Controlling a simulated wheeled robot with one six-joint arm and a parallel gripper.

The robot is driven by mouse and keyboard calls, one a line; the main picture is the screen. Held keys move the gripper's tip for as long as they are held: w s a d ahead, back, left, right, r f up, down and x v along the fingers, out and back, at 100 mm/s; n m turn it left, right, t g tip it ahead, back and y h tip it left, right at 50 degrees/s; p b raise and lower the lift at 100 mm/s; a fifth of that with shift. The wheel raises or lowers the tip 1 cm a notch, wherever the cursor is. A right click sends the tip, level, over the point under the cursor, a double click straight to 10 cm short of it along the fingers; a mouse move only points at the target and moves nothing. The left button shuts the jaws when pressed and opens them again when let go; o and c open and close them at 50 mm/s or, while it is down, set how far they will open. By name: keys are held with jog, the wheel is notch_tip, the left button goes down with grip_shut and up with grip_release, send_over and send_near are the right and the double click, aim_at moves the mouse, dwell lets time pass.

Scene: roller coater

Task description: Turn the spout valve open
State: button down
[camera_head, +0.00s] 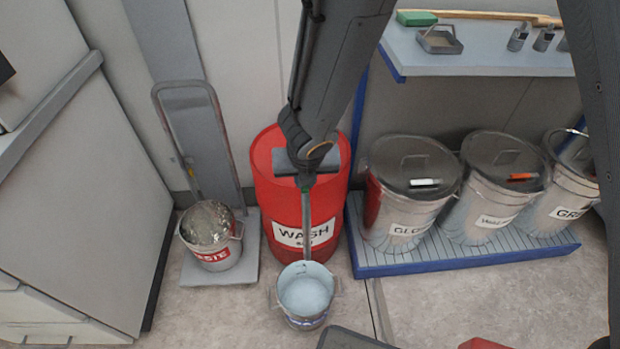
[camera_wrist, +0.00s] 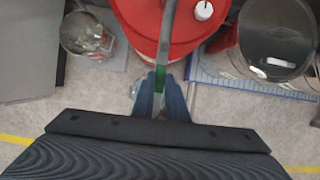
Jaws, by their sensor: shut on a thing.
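The red drum labelled WASH (camera_head: 275,207) stands in the middle of the head view, and its round top shows in the wrist view (camera_wrist: 140,25). My gripper (camera_head: 306,180) is in front of the drum's upper part. Its two fingers (camera_wrist: 160,86) are shut on a long grey bar with a green part (camera_wrist: 160,75). In the head view the bar (camera_head: 307,220) runs down the drum's front towards a bucket of pale liquid (camera_head: 305,312). I cannot tell whether the bar is joined to the drum. No spout valve is clearly visible; the drum's lower front is partly hidden.
A bucket labelled WASTE (camera_head: 219,259) stands on a grey platform at left. Several lidded metal cans, one labelled GLOSS (camera_head: 385,215), stand on a blue-edged grate (camera_head: 470,254) at right. A shelf (camera_head: 470,60) is above them. A white cap (camera_wrist: 204,10) is on the drum top.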

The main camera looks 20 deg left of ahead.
jog(key=c, duration=1.7)
grip_release()
jog(key=shift+c, duration=0.2)
jog(key=shift+s+d+r+p, duration=0.1)
jog(key=shift+s+r+p, duration=0.1)
jog(key=shift+r+p, duration=0.3)
jog(key=p+v, duration=0.1)
jog(key=v, duration=0.2)
jog(key=shift+s+r+p, duration=0.1)
jog(key=shift+r+p, duration=0.3)
jog(key=s+d+b, duration=0.4)
jog(key=s+d, duration=0.1)
jog(key=s, duration=0.6)
jog(key=shift+d+b, duration=0.3)
jog(key=shift+b, duration=0.05)
jog(key=shift+w, duration=0.1)
